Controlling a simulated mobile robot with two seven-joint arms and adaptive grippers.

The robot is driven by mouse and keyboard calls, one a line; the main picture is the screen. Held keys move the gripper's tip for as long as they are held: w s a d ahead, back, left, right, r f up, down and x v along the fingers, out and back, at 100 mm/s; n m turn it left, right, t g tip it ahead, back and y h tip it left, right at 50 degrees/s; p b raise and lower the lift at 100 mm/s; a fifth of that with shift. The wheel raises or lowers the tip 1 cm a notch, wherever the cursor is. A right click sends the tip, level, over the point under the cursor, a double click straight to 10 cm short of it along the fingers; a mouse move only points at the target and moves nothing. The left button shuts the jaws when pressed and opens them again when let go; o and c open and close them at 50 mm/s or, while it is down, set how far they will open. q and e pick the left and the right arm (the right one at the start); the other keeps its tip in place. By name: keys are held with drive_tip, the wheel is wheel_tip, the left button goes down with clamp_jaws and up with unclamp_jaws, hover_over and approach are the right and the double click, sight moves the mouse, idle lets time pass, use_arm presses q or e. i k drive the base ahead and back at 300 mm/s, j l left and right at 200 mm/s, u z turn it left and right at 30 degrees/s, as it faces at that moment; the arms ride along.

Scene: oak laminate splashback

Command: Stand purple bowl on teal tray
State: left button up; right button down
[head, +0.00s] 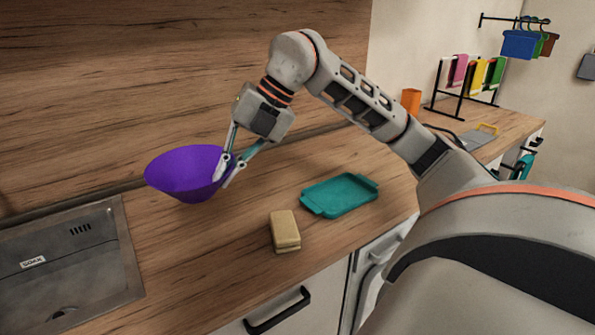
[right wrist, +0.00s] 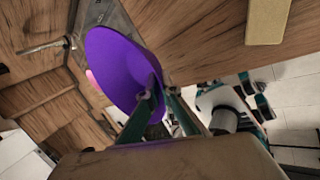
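The purple bowl (head: 184,174) is at the left of the head view, in front of the wooden splashback. In the right wrist view the bowl (right wrist: 118,70) fills the middle, its wall reaching the fingers. My right gripper (head: 228,170) is closed on the bowl's right rim, fingers pointing down. I cannot tell for sure whether the bowl's base is clear of the counter. The teal tray (head: 340,195) lies flat and empty on the counter, right of the bowl. My left gripper is not in view.
A pale yellow sponge-like block (head: 285,231) lies between bowl and tray, nearer the front edge. A metal sink unit (head: 75,262) is at the left. An orange cup (head: 411,101) and a rack with coloured cloths (head: 470,75) stand at the far right.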

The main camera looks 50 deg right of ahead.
sight(340, 195)
drive_tip(key=k+l, duration=0.1)
drive_tip(key=l, duration=0.85)
drive_tip(key=k+l, duration=0.1)
drive_tip(key=l, duration=0.8)
